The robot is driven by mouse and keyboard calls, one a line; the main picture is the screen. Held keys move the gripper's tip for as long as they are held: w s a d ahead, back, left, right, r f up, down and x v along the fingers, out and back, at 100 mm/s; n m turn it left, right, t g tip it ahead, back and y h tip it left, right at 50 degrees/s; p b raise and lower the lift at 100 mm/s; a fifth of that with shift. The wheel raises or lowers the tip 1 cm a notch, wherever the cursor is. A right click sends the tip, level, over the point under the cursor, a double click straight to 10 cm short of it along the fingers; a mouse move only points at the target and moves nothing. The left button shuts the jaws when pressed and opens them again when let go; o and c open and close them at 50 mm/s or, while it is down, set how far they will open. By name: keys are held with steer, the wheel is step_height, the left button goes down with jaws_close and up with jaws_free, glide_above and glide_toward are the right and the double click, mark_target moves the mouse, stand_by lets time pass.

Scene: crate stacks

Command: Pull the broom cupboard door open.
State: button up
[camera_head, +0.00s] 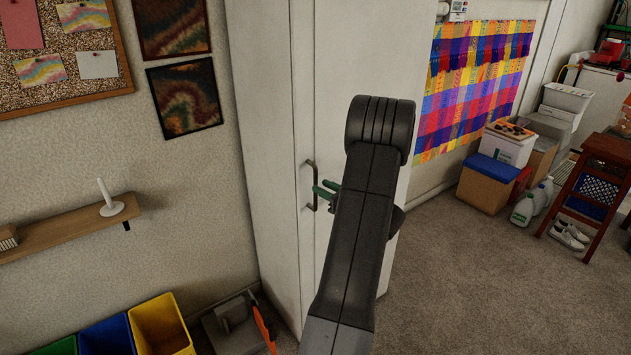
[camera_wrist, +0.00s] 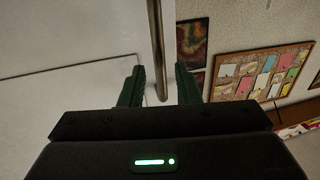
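The tall white broom cupboard (camera_head: 262,120) stands against the wall in the middle of the head view. Its door (camera_head: 345,50) looks shut, and my arm hides part of it. A dark vertical bar handle (camera_head: 309,187) is on its front. My gripper (camera_head: 322,192) has green fingers and is at the handle from the right. In the wrist view the handle bar (camera_wrist: 157,45) comes down between the two spread fingers (camera_wrist: 159,83), with a gap on each side. The gripper is open and does not grip the bar.
A shelf (camera_head: 65,228) with a white candle holder is on the left wall. Blue and yellow bins (camera_head: 160,325) and a grey box stand at the cupboard's left foot. Boxes (camera_head: 487,182), jugs and a wooden stool stand far right. The carpet (camera_head: 470,290) at right is clear.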

steer(key=shift+x, duration=2.05)
jaws_close()
